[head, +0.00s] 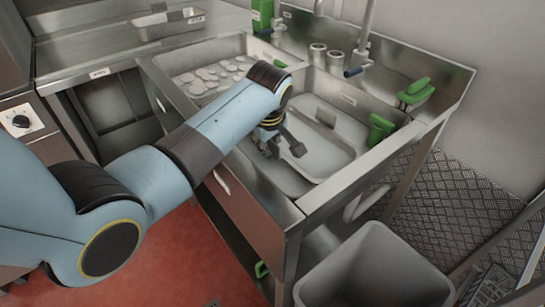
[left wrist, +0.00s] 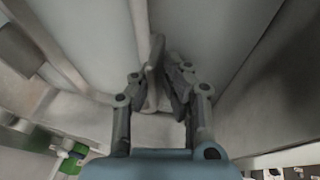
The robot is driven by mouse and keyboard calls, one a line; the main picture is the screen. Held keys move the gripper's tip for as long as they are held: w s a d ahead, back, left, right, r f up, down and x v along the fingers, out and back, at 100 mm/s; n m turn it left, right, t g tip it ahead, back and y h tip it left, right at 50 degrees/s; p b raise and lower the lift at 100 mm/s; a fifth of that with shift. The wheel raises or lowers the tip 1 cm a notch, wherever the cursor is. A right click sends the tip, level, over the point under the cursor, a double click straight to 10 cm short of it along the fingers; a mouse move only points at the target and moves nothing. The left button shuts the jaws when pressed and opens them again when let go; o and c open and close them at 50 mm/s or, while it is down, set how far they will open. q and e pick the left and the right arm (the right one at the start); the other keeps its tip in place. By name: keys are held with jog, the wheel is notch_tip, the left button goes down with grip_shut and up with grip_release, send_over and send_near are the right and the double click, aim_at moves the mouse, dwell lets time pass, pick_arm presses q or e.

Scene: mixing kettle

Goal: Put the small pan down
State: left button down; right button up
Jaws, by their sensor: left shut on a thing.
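My left gripper (head: 283,145) reaches down into the right basin of the steel sink, seen in the head view. A pale, shallow pan with rounded corners (head: 322,157) is in that basin, just right of the fingers. In the left wrist view my left gripper (left wrist: 165,85) is shut on a thin upright edge (left wrist: 154,52), which looks like the pan's rim. Pale flat surfaces lie on both sides of this edge. I cannot tell whether the pan's underside touches the basin floor. My right gripper is in neither view.
The left basin (head: 247,47) holds several pale round discs. A metal tray (head: 150,32) stands on the back-left counter. Taps (head: 362,45) and green-handled items (head: 415,92) line the sink's right side. A grey bin (head: 372,275) stands in front on the floor.

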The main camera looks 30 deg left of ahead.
pick_arm(q)
notch_tip(320, 180, down, 4)
jog(key=shift+w+r+b, duration=0.1)
jog(key=shift+r+b, duration=0.1)
jog(key=shift+b, duration=0.1)
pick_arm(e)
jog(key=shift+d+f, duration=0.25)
pick_arm(q)
jog(key=c, duration=1.4)
grip_release()
jog(key=shift+f, duration=0.1)
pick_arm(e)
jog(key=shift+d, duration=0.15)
pick_arm(q)
jog(key=p+v, duration=0.2)
jog(key=v, duration=1)
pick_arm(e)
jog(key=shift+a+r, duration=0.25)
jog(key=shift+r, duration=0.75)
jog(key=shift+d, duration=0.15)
